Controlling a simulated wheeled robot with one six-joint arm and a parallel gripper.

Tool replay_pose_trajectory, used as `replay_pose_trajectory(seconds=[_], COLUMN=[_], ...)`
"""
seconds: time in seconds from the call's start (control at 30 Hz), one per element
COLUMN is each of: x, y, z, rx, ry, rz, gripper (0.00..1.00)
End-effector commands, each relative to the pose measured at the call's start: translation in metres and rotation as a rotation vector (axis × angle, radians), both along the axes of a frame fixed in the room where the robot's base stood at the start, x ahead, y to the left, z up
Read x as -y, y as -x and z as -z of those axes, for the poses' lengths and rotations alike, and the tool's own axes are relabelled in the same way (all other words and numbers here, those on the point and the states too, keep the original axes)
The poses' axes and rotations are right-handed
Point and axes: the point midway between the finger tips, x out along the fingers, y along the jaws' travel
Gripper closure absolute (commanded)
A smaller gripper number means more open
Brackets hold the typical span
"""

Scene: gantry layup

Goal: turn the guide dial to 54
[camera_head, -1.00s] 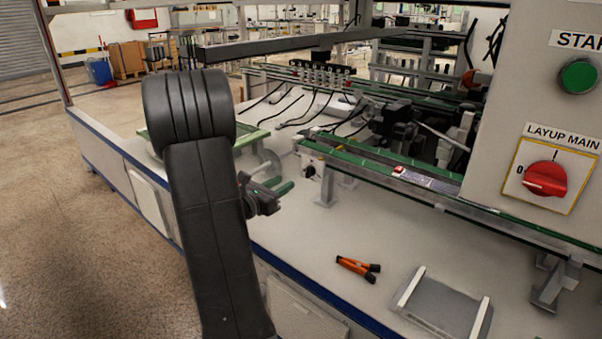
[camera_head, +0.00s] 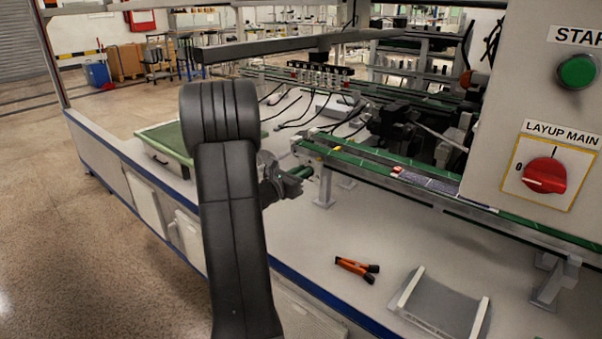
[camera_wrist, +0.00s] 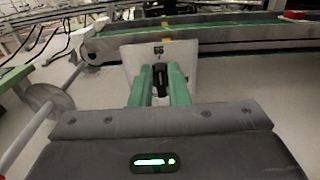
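The guide dial (camera_wrist: 160,76) is a dark knob on a pale plate (camera_wrist: 128,58) below the conveyor's near rail in the wrist view. Its scale and number cannot be read. My gripper (camera_wrist: 162,78) has two green fingers pointing at the plate, one on each side of the knob, with a gap between them. Whether they touch the knob cannot be told. In the head view, my gripper (camera_head: 308,172) is at the conveyor's left end, and it and my arm largely hide the dial.
The green-railed conveyor (camera_head: 385,172) runs above the bench (camera_head: 300,245). Orange-handled pliers (camera_head: 356,268) and a grey tray (camera_head: 440,307) lie at the front. A red LAYUP MAIN switch (camera_head: 545,176) and green START button (camera_head: 577,72) are on the right panel. A green-topped case (camera_head: 165,138) stands left.

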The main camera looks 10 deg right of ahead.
Motion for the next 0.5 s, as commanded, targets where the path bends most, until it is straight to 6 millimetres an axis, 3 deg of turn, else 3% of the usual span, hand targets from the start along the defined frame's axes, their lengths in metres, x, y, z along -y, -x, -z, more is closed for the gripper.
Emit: replay_pose_trajectory(seconds=[0.07, 0.5], x=[-0.0001, -0.0008], y=[0.0001, -0.0004], z=[-0.0001, 0.0009], rx=[0.0, -0.045], ry=[0.0, 0.036], rz=[0.0, 0.0], gripper=[1.0, 1.0])
